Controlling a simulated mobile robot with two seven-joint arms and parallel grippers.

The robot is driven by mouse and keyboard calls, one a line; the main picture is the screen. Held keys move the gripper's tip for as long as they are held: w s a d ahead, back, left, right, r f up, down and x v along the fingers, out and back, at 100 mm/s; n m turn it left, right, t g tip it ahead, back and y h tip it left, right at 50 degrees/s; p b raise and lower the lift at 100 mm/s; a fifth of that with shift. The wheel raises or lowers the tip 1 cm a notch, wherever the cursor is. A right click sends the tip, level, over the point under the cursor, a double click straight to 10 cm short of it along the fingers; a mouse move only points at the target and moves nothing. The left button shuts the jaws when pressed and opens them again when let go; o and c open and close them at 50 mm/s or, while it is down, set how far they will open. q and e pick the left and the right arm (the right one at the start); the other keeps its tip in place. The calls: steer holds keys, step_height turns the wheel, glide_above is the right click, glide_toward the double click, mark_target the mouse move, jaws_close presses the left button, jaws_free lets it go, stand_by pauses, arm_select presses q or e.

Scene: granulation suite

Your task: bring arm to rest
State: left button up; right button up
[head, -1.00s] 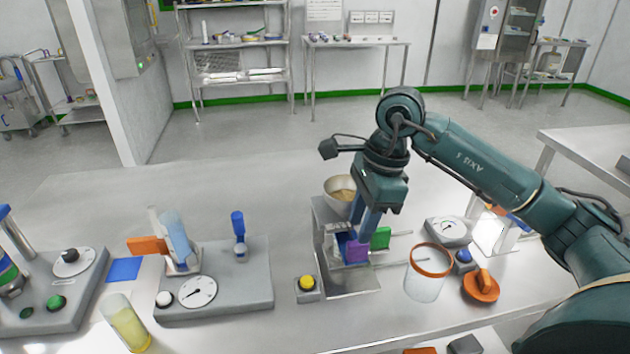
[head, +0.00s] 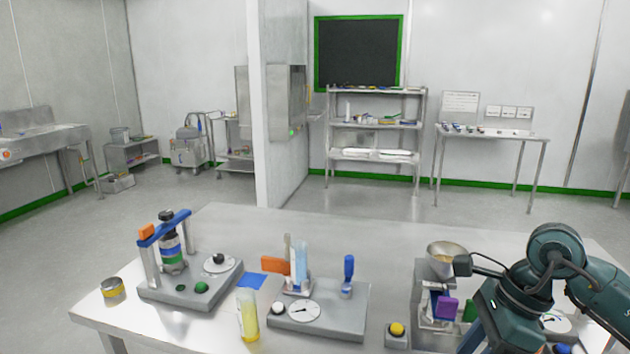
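My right arm (head: 557,262) comes in from the right edge, over the right end of the steel table. Its gripper (head: 470,344) points down at the bottom edge, with blue fingers partly cut off by the frame. It is in front of and to the right of a small grey device with a purple block (head: 447,307) and a green block (head: 470,309). I cannot tell whether the fingers are open or hold anything. My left gripper is not in view.
Further left are a dial station (head: 335,312), a yellow-filled cylinder (head: 247,318) and a press station (head: 190,282). The table's back strip is clear.

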steer(key=s+a+r+m+y+p, duration=0.15)
steer(key=a+m+y, duration=0.25)
steer(key=a+y, duration=0.4)
steer(key=s+a+r+m+y, duration=0.2)
steer(key=a+m+y, duration=0.4)
steer(key=a, duration=0.4)
steer(key=w+d+f+m+t+h+p, duration=0.15)
steer(key=d+f+m+t+h, duration=0.5)
steer(key=m, duration=0.85)
steer(key=w+d+f+m+t+h+p, duration=0.15)
steer(key=f+m+t+h, duration=0.25)
steer(key=m+t, duration=0.8)
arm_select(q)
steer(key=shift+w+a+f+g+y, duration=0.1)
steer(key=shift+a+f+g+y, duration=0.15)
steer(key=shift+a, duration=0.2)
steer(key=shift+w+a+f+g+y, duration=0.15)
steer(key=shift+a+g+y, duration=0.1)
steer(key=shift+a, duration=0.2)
arm_select(e)
steer(key=s+d+f+m+g+h, duration=0.1)
steer(key=s+f+m+g+h, duration=0.3)
steer(key=s+f+m+g, duration=0.4)
step_height(320, 180, down, 6)
steer(key=s+m, duration=0.2)
steer(key=m, duration=0.1)
steer(key=shift+s+d+f, duration=0.15)
steer(key=shift+s+d, duration=0.05)
steer(key=shift+d, duration=0.05)
